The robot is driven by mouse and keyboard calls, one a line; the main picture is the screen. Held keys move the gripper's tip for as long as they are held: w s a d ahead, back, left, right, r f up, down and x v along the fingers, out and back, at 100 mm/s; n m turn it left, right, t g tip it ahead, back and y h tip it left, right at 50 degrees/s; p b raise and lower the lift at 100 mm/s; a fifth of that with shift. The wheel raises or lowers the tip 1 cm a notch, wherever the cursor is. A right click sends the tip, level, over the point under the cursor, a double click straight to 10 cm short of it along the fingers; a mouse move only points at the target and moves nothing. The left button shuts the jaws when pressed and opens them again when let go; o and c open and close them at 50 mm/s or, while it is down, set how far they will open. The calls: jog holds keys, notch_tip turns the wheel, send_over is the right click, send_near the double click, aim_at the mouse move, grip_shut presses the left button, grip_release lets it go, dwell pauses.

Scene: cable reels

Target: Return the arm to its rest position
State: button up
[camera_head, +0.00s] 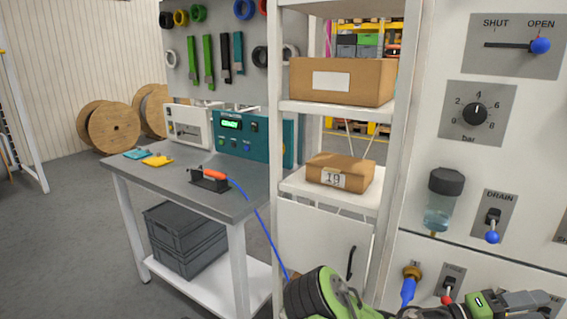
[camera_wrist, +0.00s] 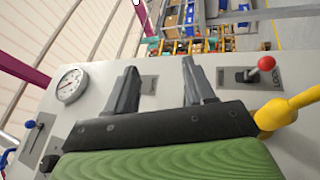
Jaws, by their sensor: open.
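My gripper (camera_wrist: 160,80) shows in the wrist view with its two grey fingers spread apart and nothing between them. Its fingers stand in front of a light grey panel (camera_wrist: 100,85), and I cannot tell how far off the panel is. In the head view my green and black arm runs low along the bottom right edge, partly cut off by the frame, in front of the white valve panel (camera_head: 435,100).
A blue-knobbed lever (camera_head: 515,45), a bar dial (camera_head: 475,113), a drain switch (camera_head: 492,222) and a bottle (camera_head: 440,200) project from the panel. The wrist view shows a gauge (camera_wrist: 71,85), a red-knobbed lever (camera_wrist: 262,66) and a yellow part (camera_wrist: 290,112). Shelves (camera_head: 335,108) and a workbench (camera_head: 230,200) stand left.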

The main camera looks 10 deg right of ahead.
jog(key=s+a+f+m+t+y+p, duration=0.2)
jog(key=a+f+m+t+y+p, duration=0.15)
jog(key=a+f+y, duration=0.45)
jog(key=w+a+r+n+t+y+p, duration=0.1)
jog(key=w+a+r+t+y, duration=0.15)
jog(key=a+y, duration=0.2)
jog(key=w+a+r+n+t+y+p, duration=0.1)
jog(key=a+r+t+y+p, duration=0.15)
jog(key=a, duration=0.35)
jog(key=s+a+r+n+t+y+p, duration=0.1)
jog(key=s+a+r+n+t+y, duration=0.1)
jog(key=a+r, duration=0.4)
jog(key=s+a+r+n+t+y+p, duration=0.1)
jog(key=s+a+r+n+t+y, duration=0.2)
jog(key=a, duration=0.9)
notch_tip(320, 180, up, 3)
jog(key=shift+s+f+n+p, duration=0.1)
jog(key=shift+s+n+p, duration=0.35)
jog(key=shift+n, duration=0.1)
